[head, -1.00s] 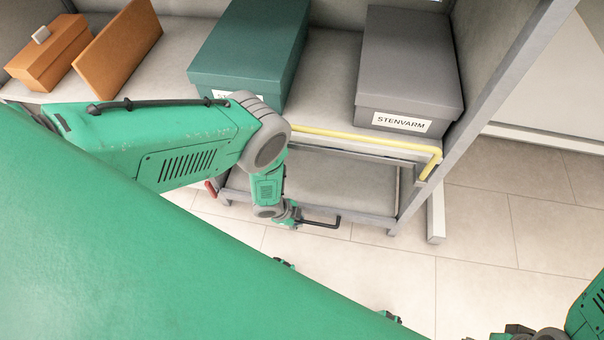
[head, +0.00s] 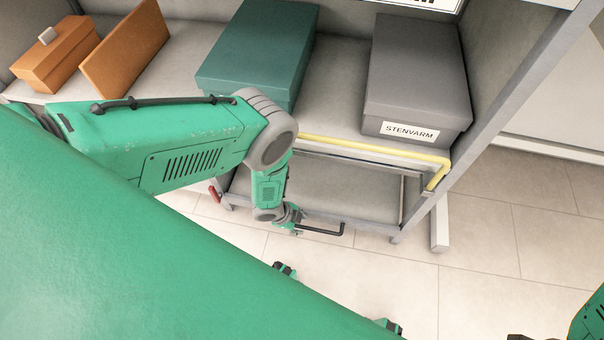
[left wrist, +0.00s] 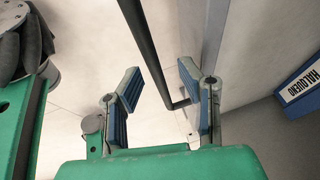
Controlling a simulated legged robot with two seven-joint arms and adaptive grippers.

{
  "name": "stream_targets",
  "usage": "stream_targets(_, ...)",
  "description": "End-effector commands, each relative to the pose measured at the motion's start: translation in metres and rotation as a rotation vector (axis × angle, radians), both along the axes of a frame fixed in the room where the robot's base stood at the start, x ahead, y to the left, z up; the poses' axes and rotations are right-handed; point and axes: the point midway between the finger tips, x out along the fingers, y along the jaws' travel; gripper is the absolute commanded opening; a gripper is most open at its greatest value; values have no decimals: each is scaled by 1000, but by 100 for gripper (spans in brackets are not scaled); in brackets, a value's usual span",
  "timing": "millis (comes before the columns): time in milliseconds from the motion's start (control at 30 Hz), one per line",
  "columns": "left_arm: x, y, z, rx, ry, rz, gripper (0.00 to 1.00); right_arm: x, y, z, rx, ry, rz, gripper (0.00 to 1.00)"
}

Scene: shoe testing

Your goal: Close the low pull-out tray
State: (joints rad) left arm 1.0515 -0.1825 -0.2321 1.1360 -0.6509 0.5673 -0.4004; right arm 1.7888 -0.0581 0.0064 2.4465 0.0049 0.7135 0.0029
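The low pull-out tray (head: 345,185) is a grey shelf under the yellow-railed shelf in the head view. Its black bar handle (head: 325,232) sticks out at the front. My left gripper (head: 295,222) is at the left end of this handle, partly hidden by its own wrist. In the left wrist view my left gripper (left wrist: 160,88) is open, with the black handle (left wrist: 148,50) running between its two blue-padded fingers. Contact with the fingers cannot be told. Only a dark bit of my right gripper (head: 517,337) shows at the bottom edge of the head view.
A green box (head: 260,50) and a grey box (head: 415,75) stand on the shelf above, behind a yellow rail (head: 375,147). Orange boxes stand at the left. A metal post (head: 510,85) bounds the right side. The tiled floor (head: 480,285) in front is clear.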

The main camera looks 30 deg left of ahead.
Motion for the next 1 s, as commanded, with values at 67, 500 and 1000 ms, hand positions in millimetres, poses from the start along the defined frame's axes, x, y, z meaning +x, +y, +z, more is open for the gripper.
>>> stream_targets(67, -17, 17, -2, 7, 9, 3, 32, 0, 0, 0, 1, 0, 0, 40)
stream_targets(500, -72, 78, -2, 4, 6, 2, 32, 0, -1, 0, 1, 0, 0, 40)
stream_targets(1000, -78, 85, -2, 2, 5, 1, 32, 2, -1, -1, 1, 2, 0, 40)
